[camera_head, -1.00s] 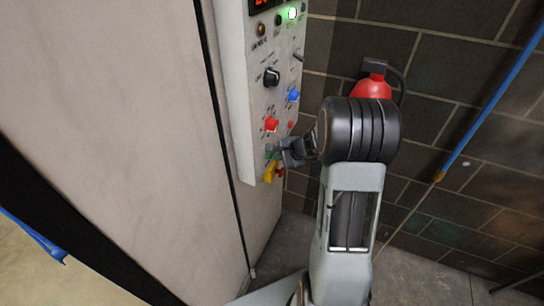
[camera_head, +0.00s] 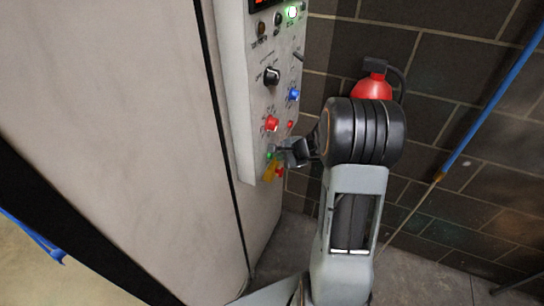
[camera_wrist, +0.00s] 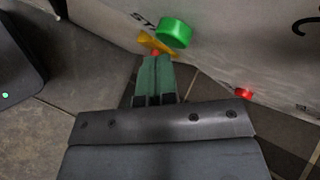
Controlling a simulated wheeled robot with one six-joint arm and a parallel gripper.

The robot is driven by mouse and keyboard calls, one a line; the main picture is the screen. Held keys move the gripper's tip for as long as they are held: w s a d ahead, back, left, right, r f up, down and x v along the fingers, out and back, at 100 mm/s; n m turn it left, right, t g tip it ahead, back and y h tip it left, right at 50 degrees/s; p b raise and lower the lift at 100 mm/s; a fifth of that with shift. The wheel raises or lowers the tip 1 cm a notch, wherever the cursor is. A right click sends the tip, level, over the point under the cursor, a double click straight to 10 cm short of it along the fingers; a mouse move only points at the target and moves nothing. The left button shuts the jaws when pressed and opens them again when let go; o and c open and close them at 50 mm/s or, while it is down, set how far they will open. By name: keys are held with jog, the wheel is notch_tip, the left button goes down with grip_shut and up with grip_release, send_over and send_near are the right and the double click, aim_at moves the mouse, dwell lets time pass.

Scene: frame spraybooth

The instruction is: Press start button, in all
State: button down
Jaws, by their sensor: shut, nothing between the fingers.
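The green start button (camera_wrist: 173,33) is a round cap on the panel, beside lettering that begins "ST" in the wrist view. In the head view the green button (camera_head: 269,155) is small and low on the control panel (camera_head: 236,100), partly crowded by my gripper (camera_head: 280,150). My gripper's closed fingers (camera_wrist: 153,60) are empty and point at the panel, with their tips just below and left of the green cap in the wrist view. I see no clear contact with it.
A yellow-and-red switch (camera_head: 270,171) sits just below the green button. A red button (camera_head: 271,124), a blue button (camera_head: 293,94) and a black knob (camera_head: 271,76) are above. A red extinguisher (camera_head: 372,87) hangs on the brick wall behind my arm.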

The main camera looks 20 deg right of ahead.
jog(key=shift+s+d, duration=0.2)
jog(key=shift+s, duration=0.1)
jog(key=shift+s+d+b, duration=0.55)
jog(key=shift+s+d, duration=1.15)
jog(key=shift+s, duration=0.1)
jog(key=shift+f, duration=0.1)
jog(key=s+a+r+n+g+h, duration=0.1)
jog(key=s+a+r+n+h, duration=0.1)
jog(key=s+a+r+n, duration=0.3)
jog(key=s+a+r+n+g+h, duration=0.2)
jog(key=s+a+r+n, duration=0.4)
jog(key=s+a+n, duration=0.4)
jog(key=s+n, duration=0.2)
jog(key=shift+n+g+h, duration=0.3)
jog(key=shift+h, duration=0.1)
jog(key=shift+r, duration=0.1)
